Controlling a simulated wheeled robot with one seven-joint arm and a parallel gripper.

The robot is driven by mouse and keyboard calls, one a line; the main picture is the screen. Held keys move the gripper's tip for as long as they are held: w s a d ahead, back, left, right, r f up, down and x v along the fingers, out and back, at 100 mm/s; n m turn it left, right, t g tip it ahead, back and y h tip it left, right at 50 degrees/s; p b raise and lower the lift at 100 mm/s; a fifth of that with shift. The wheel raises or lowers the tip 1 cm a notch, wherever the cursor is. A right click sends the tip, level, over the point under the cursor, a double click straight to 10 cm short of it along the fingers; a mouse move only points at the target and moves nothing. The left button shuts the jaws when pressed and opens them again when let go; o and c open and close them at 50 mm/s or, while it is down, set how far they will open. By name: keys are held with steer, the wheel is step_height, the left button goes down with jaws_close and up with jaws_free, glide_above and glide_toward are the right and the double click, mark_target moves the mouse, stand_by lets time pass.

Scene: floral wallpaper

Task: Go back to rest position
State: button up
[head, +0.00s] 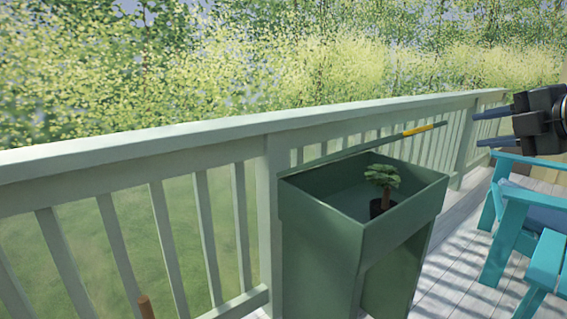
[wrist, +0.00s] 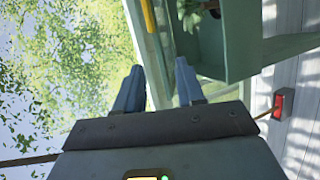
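My gripper (head: 474,129) is at the right of the head view, its two fingers pointing left and apart with nothing between them. It is to the right of the green planter box (head: 320,200) and above the turquoise chair. In the wrist view the two blue-grey fingers (wrist: 157,92) are also spread and empty. A small potted plant (head: 382,187) stands inside the planter. A thin rod with a yellow part (head: 417,130) lies along the planter's back edge by the railing, apart from my fingers.
A pale green railing (head: 200,144) runs behind the planter. A turquoise chair (head: 502,215) stands on the wooden deck (head: 455,255) at right. In the wrist view a red object (wrist: 284,103) is near the deck. An orange-brown post tip (head: 146,307) shows at bottom left.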

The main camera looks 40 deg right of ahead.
steer(key=w+a+f+m+t, duration=0.2)
steer(key=w+a+m+t, duration=0.6)
steer(key=w+a, duration=0.4)
steer(key=s+a+f+m+g, duration=0.2)
steer(key=s+a+f+m, duration=0.35)
steer(key=a+f, duration=0.4)
steer(key=s+a+f+m+g, duration=0.2)
steer(key=s+a+f+m, duration=0.3)
steer(key=a+f, duration=0.5)
steer(key=s+a+f+n+g+y, duration=0.1)
steer(key=s+a+f, duration=0.15)
steer(key=s, duration=0.45)
steer(key=s+a+f+n+y, duration=0.1)
steer(key=s+f+y, duration=0.15)
steer(key=s, duration=0.45)
steer(key=s+a+f+n+g+y, duration=0.1)
steer(key=s+a+f, duration=0.15)
steer(key=s, duration=0.55)
step_height(320, 180, up, 20)
steer(key=p, duration=2)
steer(key=shift+d, duration=0.45)
steer(key=shift+f, duration=0.15)
